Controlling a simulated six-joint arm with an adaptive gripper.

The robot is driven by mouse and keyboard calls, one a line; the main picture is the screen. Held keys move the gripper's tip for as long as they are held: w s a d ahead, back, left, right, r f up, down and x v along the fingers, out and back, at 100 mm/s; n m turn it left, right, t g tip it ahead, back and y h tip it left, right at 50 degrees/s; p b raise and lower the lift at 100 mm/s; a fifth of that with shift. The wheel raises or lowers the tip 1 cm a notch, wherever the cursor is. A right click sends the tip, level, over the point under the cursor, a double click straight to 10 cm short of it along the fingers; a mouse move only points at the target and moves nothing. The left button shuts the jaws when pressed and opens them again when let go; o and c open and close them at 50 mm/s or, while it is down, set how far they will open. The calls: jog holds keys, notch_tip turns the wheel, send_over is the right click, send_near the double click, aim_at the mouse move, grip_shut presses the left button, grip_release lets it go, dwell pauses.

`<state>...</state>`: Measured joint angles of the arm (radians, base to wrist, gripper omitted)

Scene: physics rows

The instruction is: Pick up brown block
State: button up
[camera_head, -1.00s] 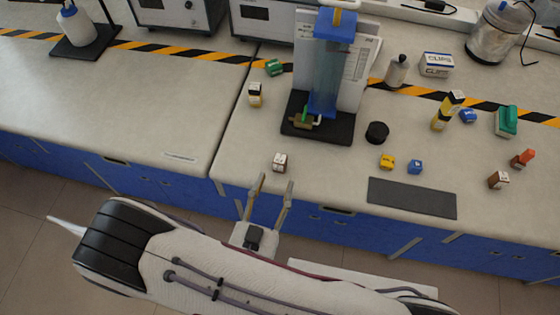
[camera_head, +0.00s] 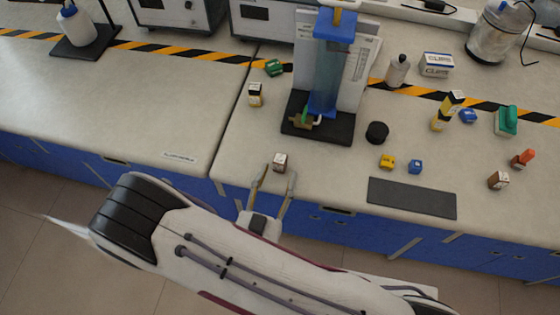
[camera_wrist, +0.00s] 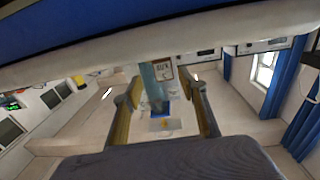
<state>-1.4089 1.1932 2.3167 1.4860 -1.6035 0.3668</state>
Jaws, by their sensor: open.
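A small brown block (camera_head: 280,162) with a pale top stands near the front edge of the bench in the head view. A second small brown block (camera_head: 498,180) with a white label stands far to the right. My gripper (camera_head: 279,170) is open and empty, its fingertips at the near side of the first block, one to each side in the picture. I cannot tell the height of the fingertips over the bench. In the wrist view both fingers of my gripper (camera_wrist: 166,84) are spread apart, and I cannot make out a brown block there.
A blue column apparatus (camera_head: 326,85) on a black base stands behind the block. A black cylinder (camera_head: 377,132), a yellow block (camera_head: 387,162), a blue block (camera_head: 415,167) and a dark mat (camera_head: 412,198) lie to the right. Bench (camera_head: 215,140) is clear left of the block.

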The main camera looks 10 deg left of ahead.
aim_at(278, 165)
jog(key=shift+w, duration=0.1)
jog(key=shift+w+a+r, duration=0.1)
jog(key=shift+w+r, duration=0.05)
jog(key=shift+w, duration=0.6)
jog(key=shift+w+a+r, duration=0.1)
jog(key=shift+w+r, duration=0.05)
jog(key=shift+w, duration=1.6)
grip_shut()
